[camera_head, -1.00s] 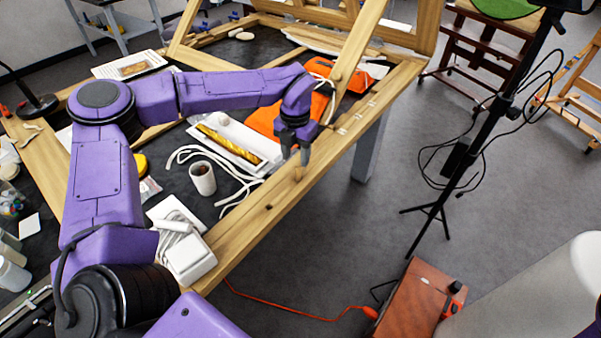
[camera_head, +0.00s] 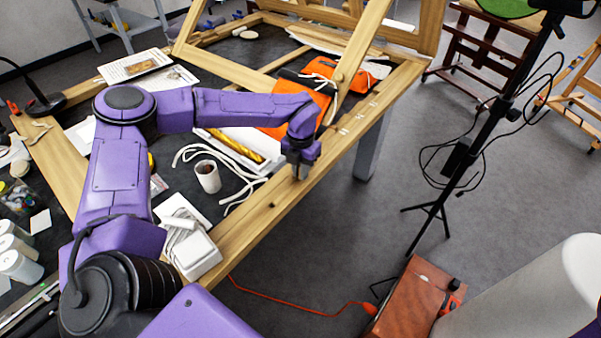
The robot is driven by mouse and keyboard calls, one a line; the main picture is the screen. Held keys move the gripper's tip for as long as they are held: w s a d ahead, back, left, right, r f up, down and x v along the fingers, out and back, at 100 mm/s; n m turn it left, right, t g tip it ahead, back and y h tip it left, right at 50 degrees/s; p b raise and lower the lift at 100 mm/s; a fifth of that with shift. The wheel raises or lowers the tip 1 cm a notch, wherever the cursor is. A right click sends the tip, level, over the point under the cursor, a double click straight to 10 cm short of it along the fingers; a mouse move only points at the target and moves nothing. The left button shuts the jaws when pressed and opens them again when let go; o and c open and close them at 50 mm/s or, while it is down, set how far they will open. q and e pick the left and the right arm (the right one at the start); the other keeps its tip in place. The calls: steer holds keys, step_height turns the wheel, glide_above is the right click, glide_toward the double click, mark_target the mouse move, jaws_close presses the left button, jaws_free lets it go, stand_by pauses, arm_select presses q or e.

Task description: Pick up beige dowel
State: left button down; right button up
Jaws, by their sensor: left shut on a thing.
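My left gripper (camera_head: 300,170) points down at the front wooden beam (camera_head: 262,207) of the table frame. It is shut on the beige dowel, a small light-wood piece at the beam's surface. The fingers hide most of the dowel, and its colour blends with the beam. I cannot tell whether it still touches the beam. My right gripper is not in view.
A white tray with a gilt strip (camera_head: 235,146) lies behind the gripper, partly under my arm. White cord (camera_head: 228,172), a cup (camera_head: 207,176) and a white boxy device (camera_head: 193,252) lie left. An orange cloth (camera_head: 283,108) lies behind.

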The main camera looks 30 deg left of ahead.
arm_select(q)
steer(key=shift+r, duration=0.3)
step_height(320, 180, up, 3)
steer(key=shift+f+b, duration=0.15)
steer(key=shift+b, duration=0.3)
steer(key=s+d+r+b, duration=0.5)
steer(key=s+d+r, duration=0.2)
steer(key=s, duration=0.5)
steer(key=shift+r, duration=1.4)
